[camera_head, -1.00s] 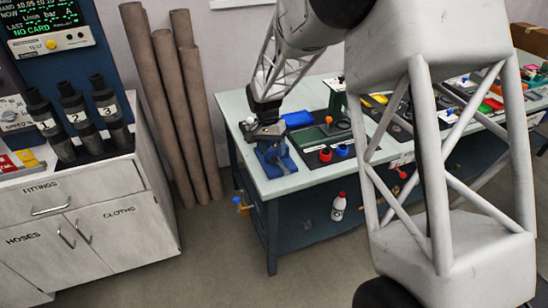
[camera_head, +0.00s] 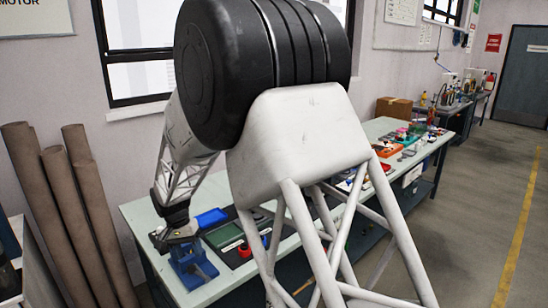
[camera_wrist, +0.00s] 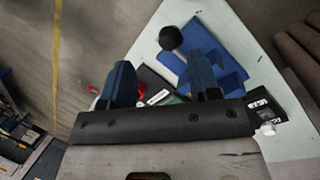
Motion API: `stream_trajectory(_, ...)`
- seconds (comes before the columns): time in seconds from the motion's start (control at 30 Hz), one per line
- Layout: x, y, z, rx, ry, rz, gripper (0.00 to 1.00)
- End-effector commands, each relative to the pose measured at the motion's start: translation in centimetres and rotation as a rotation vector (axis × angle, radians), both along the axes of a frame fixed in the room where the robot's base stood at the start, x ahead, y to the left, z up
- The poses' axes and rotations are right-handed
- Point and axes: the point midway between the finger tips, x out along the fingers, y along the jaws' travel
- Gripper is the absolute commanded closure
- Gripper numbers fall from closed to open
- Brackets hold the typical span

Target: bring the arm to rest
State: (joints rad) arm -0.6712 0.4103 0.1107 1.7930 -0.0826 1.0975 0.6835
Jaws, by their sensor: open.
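My gripper (camera_head: 178,230) is at the near left corner of the bench, above the blue vise (camera_head: 194,268). In the wrist view its two dark blue fingers (camera_wrist: 162,80) stand apart with nothing held between them. The vise, with a black ball knob, shows just beyond the fingers in the wrist view (camera_wrist: 232,78). I cannot tell whether the gripper touches it. My arm fills the middle of the head view and hides part of the bench.
Tall brown tubes (camera_head: 88,200) lean on the wall at left. A cardboard box (camera_head: 394,107) stands behind the bench. Open floor (camera_head: 480,210) lies at right.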

Motion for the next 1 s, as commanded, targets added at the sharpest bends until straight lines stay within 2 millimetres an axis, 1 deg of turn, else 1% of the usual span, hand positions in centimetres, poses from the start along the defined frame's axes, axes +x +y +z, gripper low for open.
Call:
stream_trajectory(0.17, 0.0, -2.9, 2.2, 0.019, -0.011, -0.007, 0.44)
stream_trajectory(0.33, -0.3, -6.7, 5.0, 0.045, -0.025, -0.011, 0.44)
stream_trajectory(0.53, -1.2, -11.6, 8.2, 0.075, -0.046, -0.017, 0.44)
stream_trajectory(0.77, -2.8, -17.1, 11.5, 0.107, -0.072, -0.02, 0.44)
stream_trajectory(1.0, -5.1, -22.5, 14.3, 0.138, -0.103, -0.024, 0.44)
